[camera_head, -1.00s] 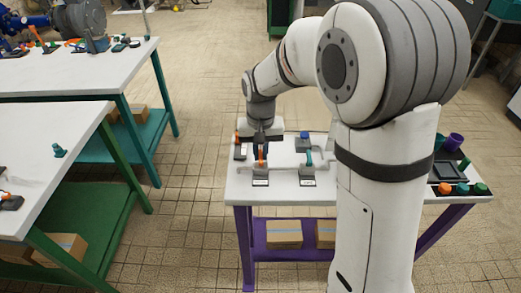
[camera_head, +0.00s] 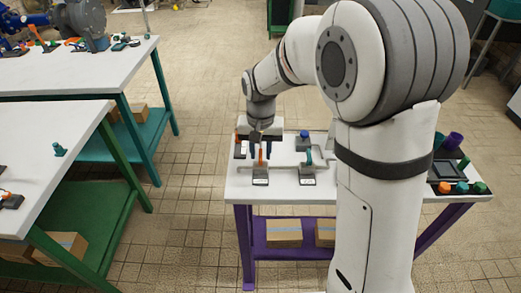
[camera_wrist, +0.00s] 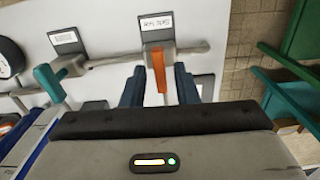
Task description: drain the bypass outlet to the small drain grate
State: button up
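A valve with an upright orange lever (camera_head: 262,154) stands on the white bench, with a label plate at its foot. In the wrist view, the orange lever (camera_wrist: 158,72) lies between the two dark blue fingers of my gripper (camera_wrist: 156,80), with narrow gaps on both sides. My gripper (camera_head: 257,137) is open around it. A second valve with a teal lever (camera_head: 308,157) stands to its right; the teal lever also shows in the wrist view (camera_wrist: 50,83). Grey pipe joins the valves. The label text is too small to read surely, and I cannot identify the drain grate.
A blue-capped part (camera_head: 304,139) stands behind the teal lever. A dark tray (camera_head: 447,169) and several coloured caps are at the bench's right end, partly behind my arm. Cardboard boxes (camera_head: 284,233) sit on the purple lower shelf. Other benches (camera_head: 75,70) stand left across open floor.

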aim_at(261, 154)
jog(key=shift+o, duration=0.4)
notch_tip(261, 154, up, 7)
jog(key=shift+r+p, duration=0.15)
jog(key=shift+p, duration=0.2)
jog(key=shift+r, duration=0.25)
jog(key=shift+d, duration=0.1)
